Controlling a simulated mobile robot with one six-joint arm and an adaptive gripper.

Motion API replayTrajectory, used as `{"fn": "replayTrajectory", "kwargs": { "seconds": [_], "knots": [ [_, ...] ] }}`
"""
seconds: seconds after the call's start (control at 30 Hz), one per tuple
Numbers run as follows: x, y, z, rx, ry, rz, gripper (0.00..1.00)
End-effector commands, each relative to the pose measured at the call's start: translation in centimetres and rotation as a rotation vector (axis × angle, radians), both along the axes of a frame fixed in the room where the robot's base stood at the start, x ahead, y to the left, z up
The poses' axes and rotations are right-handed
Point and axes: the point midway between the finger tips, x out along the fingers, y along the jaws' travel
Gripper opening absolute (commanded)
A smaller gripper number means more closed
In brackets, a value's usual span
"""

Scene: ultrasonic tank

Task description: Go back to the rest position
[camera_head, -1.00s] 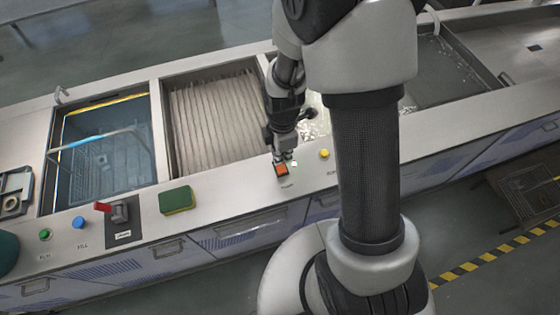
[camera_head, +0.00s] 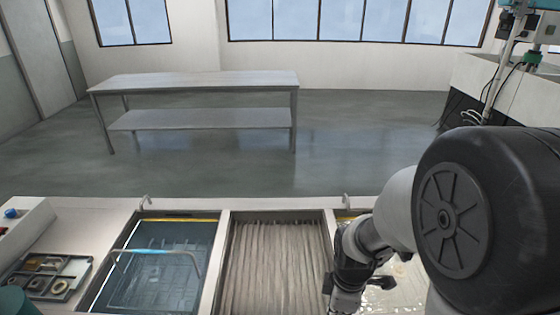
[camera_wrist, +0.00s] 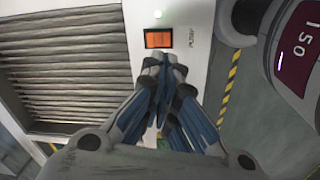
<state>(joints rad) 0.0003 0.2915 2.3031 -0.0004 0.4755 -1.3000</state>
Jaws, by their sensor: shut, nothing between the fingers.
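My gripper (camera_wrist: 163,62) is shut and empty in the wrist view. Its fingertips are just below an orange-red rocker switch (camera_wrist: 158,38) on the bench's front strip. In the head view my arm is at the right, reaching down over the bench. My fingertips are out of the frame or hidden there, and so is the switch. I cannot tell whether the fingers touch the switch.
A blue liquid tank (camera_head: 165,262) with a wire handle and a ribbed compartment (camera_head: 278,262) lie left of my arm. A parts tray (camera_head: 45,277) sits at far left. A metal table (camera_head: 200,82) stands behind, with clear floor between. Yellow-black floor tape (camera_wrist: 229,85) shows in the wrist view.

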Motion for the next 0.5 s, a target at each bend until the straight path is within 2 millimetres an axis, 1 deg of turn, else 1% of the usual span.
{"fn": "replayTrajectory", "kwargs": {
  "seconds": [0.03,0.1,0.17,0.2,0.27,0.3,0.4,0.5],
  "knots": [
    [-0.3,0.0,2.5,0.007,-0.038,-0.086,0.00],
    [-1.3,0.0,5.4,0.024,-0.072,-0.221,0.00],
    [-2.3,0.0,7.7,0.041,-0.102,-0.337,0.00],
    [-3.1,0.0,9.1,0.054,-0.120,-0.414,0.00],
    [-4.3,-0.1,11.1,0.078,-0.149,-0.529,0.00],
    [-5.3,-0.1,12.3,0.095,-0.167,-0.606,0.00],
    [-7.8,-0.1,14.9,0.145,-0.211,-0.796,0.00],
    [-10.3,-0.1,16.7,0.198,-0.246,-0.968,0.00]
  ]
}}
